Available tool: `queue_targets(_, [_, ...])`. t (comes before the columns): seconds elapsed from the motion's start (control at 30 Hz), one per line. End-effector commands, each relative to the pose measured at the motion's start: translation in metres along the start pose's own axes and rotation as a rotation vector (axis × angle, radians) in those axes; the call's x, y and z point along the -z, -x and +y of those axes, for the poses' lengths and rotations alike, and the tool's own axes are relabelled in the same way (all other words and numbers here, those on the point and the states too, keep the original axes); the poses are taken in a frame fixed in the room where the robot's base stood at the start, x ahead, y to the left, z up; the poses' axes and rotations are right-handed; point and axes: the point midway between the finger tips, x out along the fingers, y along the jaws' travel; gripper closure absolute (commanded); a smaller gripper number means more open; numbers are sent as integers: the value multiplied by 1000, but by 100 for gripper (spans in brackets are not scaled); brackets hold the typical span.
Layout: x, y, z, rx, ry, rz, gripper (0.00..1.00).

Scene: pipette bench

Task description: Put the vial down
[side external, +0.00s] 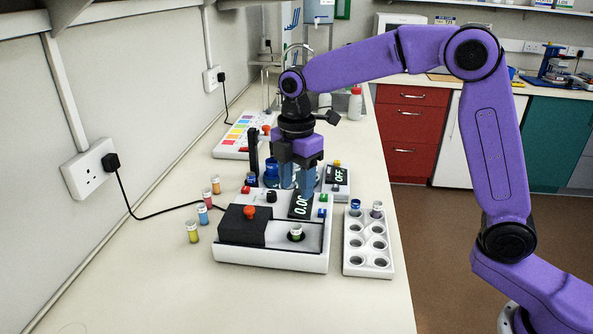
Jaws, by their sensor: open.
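My gripper (296,188) points down over the back part of the white bench device (270,258). Its two blue fingers are apart, and I see no vial between them. A vial with a white cap and a green band (296,232) stands upright in the device's front well, in front of the fingers and apart from them. Two capped vials, one blue (355,206) and one greyish purple (377,209), stand in the back row of the white rack (367,272). Loose vials stand left of the device: yellow (193,232), blue (203,216), pink (208,199) and orange (216,185).
The device has a black block with an orange knob (249,212) and a lit display (300,206). A black cord (160,216) runs from the wall socket. The front left bench is clear.

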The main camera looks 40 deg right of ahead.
Motion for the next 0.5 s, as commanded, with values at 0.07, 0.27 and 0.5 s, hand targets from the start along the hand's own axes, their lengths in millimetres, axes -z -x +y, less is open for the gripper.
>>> queue_targets(0.07, [0, 10, 1, -2, 0, 1, 49])
queue_targets(0.27, [0, 22, 0, -1, -1, 0, 49])
queue_targets(0.5, [1, 23, -4, 0, -7, 0, 49])
